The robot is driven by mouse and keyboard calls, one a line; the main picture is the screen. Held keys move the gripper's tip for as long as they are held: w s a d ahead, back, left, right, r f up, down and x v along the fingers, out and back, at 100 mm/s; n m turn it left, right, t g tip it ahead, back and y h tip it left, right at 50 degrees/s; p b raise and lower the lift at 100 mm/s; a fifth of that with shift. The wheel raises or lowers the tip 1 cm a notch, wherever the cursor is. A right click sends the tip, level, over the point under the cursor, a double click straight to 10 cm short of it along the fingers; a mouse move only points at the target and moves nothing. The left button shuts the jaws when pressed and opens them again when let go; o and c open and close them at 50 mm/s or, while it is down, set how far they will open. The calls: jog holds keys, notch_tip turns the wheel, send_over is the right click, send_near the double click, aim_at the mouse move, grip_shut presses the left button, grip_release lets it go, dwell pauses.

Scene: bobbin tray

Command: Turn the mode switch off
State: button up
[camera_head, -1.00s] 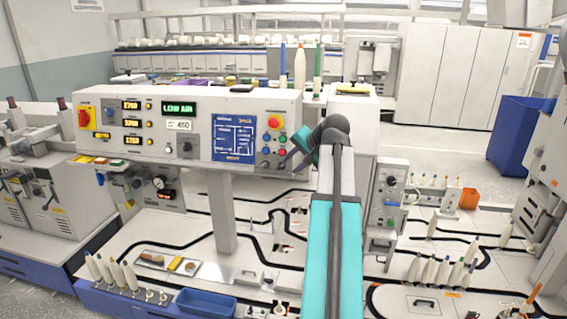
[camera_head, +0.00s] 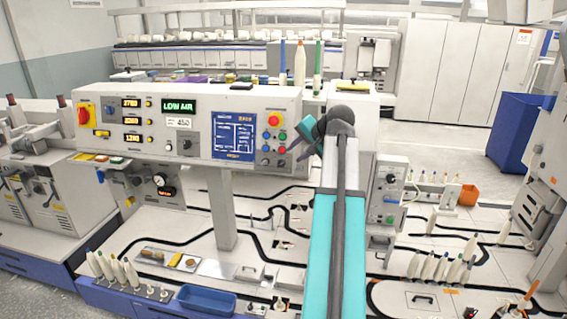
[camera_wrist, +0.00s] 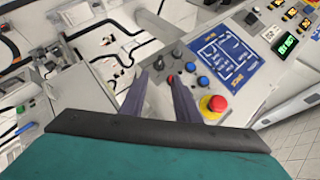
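The white control panel (camera_head: 205,105) stands in the middle, facing me. Black rotary knobs sit on it, one of them (camera_head: 187,145) under the small 450 plate. No label naming a mode switch is legible, so I cannot tell which knob it is. My gripper (camera_head: 295,150) is at the panel's right end, beside the button cluster. In the wrist view my gripper (camera_wrist: 159,76) is open and empty, its two dark fingers apart. Past the fingertips are two black knobs (camera_wrist: 176,50), blue buttons (camera_wrist: 187,57) and a red button (camera_wrist: 171,79).
A red emergency button on yellow (camera_wrist: 213,104) is close beside the right finger in the wrist view. A grey control box (camera_head: 388,190) stands right of my arm. White bobbins (camera_head: 440,268), a blue tray (camera_head: 207,300) and track plates lie below. The panel's left front is free.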

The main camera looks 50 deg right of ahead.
aim_at(282, 163)
jog(key=shift+p+x, duration=1.6)
jog(key=shift+x, duration=4.35)
jog(key=shift+c, duration=0.4)
grip_shut()
